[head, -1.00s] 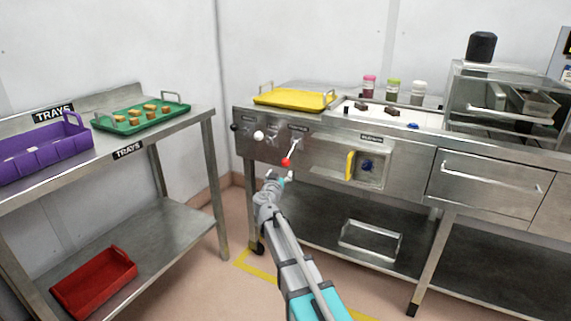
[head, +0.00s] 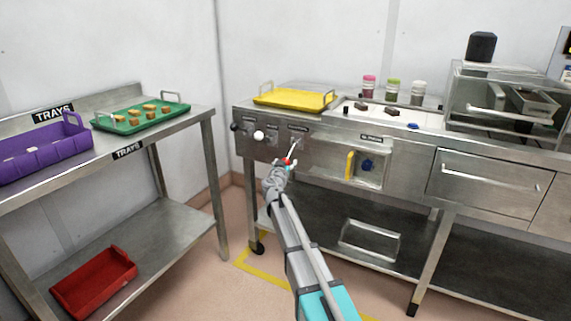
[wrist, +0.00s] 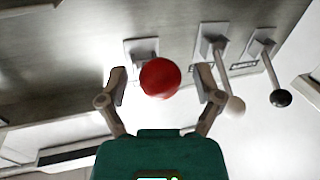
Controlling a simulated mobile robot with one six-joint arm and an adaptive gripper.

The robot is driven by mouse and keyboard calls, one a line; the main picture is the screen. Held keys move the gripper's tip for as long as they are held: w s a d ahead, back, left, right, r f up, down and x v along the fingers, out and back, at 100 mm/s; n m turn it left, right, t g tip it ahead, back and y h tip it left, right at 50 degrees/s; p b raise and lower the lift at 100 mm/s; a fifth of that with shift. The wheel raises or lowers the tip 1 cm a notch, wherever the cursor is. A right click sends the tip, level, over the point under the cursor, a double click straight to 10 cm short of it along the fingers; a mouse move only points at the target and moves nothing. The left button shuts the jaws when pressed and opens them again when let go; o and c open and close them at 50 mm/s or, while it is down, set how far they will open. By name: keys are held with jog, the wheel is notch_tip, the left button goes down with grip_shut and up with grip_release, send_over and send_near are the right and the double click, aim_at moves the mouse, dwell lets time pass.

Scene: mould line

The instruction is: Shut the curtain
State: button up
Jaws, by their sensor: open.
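A lever with a red ball knob (head: 287,161) hangs from the front panel of the steel line, the rightmost of three levers. The red knob fills the middle of the wrist view (wrist: 160,78). My gripper (head: 281,165) is at this knob. In the wrist view its two fingers stand open (wrist: 162,88), one on each side of the red knob, with a gap showing on both sides. No curtain is plain to see. The small label plates over the levers are too small to read.
Left of the red knob are a white-knobbed lever (head: 259,135) and a black-knobbed lever (head: 234,127). To the right is a recess with a yellow handle (head: 350,165) and a blue knob (head: 367,165). A yellow tray (head: 295,98) lies on top. A tray table (head: 190,122) stands left.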

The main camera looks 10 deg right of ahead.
grip_shut()
jog(key=shift+a, duration=0.1)
